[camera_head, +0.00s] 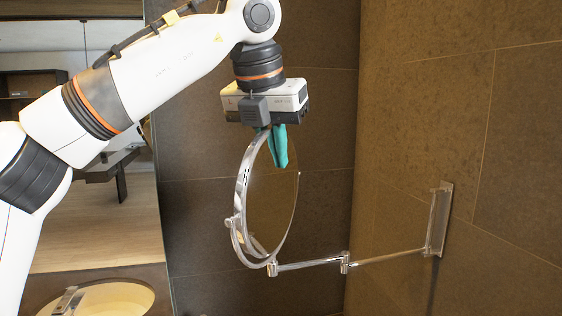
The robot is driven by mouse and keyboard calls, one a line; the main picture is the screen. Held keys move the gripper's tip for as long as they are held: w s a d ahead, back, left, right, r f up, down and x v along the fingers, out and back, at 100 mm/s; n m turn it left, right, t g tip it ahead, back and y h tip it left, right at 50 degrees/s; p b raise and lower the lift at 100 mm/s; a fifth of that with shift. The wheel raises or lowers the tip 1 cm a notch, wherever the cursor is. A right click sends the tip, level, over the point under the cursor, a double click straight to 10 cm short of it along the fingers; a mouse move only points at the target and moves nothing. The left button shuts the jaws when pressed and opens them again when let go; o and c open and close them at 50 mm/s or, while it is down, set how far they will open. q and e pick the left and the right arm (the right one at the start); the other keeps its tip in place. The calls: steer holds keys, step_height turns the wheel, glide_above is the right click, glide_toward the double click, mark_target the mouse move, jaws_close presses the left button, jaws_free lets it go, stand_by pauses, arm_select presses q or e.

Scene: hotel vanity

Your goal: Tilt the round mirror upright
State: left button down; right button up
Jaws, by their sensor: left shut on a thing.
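The round mirror (274,205) has a shiny chrome rim and stands close to upright, seen at a steep angle. It is held by a curved chrome yoke at its lower left. A jointed chrome arm (395,257) links the yoke to a plate (439,220) on the right wall. My left gripper (277,146) comes down from above and is shut on the mirror's top rim. One teal fingertip shows in front of the glass; the other is mostly hidden. My right gripper is not in view.
A brown tiled wall (450,110) stands close on the right, with another behind the mirror. A large wall mirror (110,225) is on the left, behind my left arm. A basin (105,299) with a chrome tap (68,300) is at the lower left.

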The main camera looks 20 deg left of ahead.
mark_target(270, 128)
arm_select(q)
steer(key=shift+r, duration=0.1)
steer(key=c, duration=1.4)
jaws_free()
steer(key=shift+s, duration=0.1)
steer(key=shift+r, duration=0.3)
steer(key=b+v, duration=0.1)
steer(key=v, duration=0.5)
steer(key=shift+s+r, duration=0.2)
steer(key=shift+s, duration=0.1)
steer(key=p+v, duration=0.1)
steer(key=v, duration=0.4)
steer(key=shift+w+f, duration=0.1)
